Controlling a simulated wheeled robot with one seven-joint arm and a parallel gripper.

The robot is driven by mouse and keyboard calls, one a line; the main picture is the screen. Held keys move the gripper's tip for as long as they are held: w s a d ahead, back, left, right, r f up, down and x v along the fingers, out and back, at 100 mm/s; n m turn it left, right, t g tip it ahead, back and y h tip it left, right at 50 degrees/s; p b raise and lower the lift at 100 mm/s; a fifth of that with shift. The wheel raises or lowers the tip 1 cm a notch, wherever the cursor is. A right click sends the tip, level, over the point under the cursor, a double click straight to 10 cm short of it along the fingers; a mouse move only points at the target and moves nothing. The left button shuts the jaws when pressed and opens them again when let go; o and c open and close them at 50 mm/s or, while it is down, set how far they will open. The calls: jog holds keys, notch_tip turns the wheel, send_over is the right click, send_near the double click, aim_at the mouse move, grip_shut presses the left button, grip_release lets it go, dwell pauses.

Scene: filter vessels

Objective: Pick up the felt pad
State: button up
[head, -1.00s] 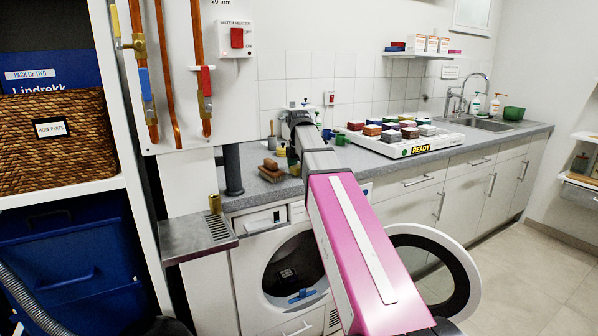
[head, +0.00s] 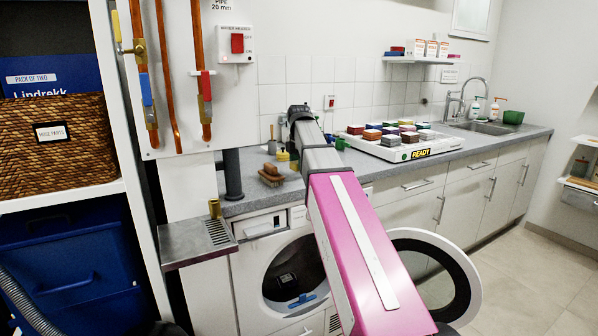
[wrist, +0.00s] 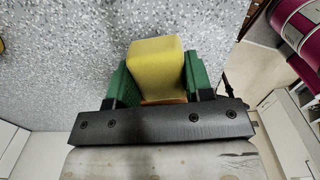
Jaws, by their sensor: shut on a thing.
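My gripper (wrist: 155,85) has two green fingers, one on each side of a yellow block, the felt pad (wrist: 155,62). The fingers are shut on its sides, and an orange-brown edge shows at its near end. The grey speckled worktop lies behind the pad in the wrist view; the gap between them is hard to judge. In the head view my arm reaches over the worktop (head: 355,171), and its links hide most of the gripper and the pad.
A brown brush (head: 271,174) lies on the worktop left of my arm. A white tray (head: 440,146) with several coloured blocks stands to the right. Below, the washing machine's round door (head: 470,285) hangs open. A dark upright pipe (head: 232,172) stands at the worktop's left end.

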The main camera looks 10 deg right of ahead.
jog(key=s+a+r, duration=0.7)
jog(key=s+a, duration=0.1)
jog(key=shift+s+r, duration=0.3)
jog(key=shift+s, duration=0.05)
jog(key=shift+o, duration=0.2)
